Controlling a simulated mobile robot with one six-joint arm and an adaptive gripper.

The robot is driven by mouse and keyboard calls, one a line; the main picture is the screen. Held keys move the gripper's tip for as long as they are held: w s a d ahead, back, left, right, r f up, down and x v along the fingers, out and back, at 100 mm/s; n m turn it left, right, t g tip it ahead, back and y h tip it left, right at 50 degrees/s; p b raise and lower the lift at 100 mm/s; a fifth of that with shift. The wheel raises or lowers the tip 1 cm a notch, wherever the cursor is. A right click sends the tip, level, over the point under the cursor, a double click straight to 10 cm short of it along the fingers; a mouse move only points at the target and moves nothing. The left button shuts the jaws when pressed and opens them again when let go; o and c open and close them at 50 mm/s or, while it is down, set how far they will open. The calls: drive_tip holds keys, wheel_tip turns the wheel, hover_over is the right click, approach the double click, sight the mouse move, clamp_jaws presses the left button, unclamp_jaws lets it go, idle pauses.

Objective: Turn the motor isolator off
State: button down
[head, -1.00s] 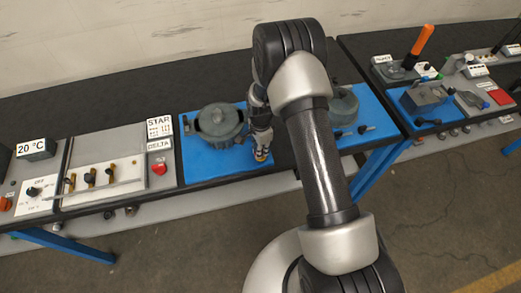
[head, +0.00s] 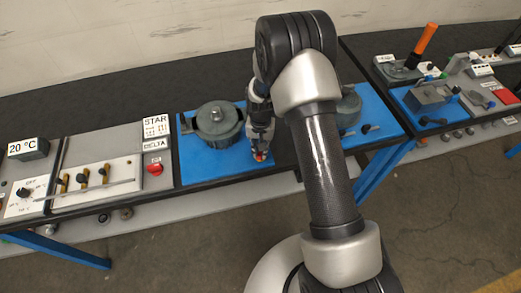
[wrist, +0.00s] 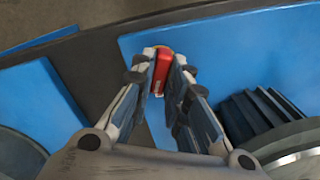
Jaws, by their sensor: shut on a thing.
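The motor isolator shows as a small red handle (head: 260,156) with a bit of yellow at the front edge of a blue plate. In the wrist view the red handle (wrist: 161,72) stands between the fingertips, with a yellow-brown rim behind its top. My gripper (head: 261,146) points down at it, and in the wrist view its fingers (wrist: 162,78) are shut on the handle's two sides. The fingers hide most of the isolator's body, and I cannot read its switch position.
A grey round motor housing (head: 217,122) stands on the blue plate (head: 205,170), left of my gripper. A second housing (head: 349,105) is partly hidden behind my arm. The floor in front is clear.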

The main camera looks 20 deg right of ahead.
drive_tip(key=n+b, duration=0.1)
drive_tip(key=n, duration=0.3)
drive_tip(key=shift+n, duration=0.4)
idle(0.4)
drive_tip(key=c, duration=1.6)
unclamp_jaws()
drive_tip(key=shift+o, duration=0.2)
drive_tip(key=shift+r, duration=0.15)
wheel_tip(320, 180, up, 12)
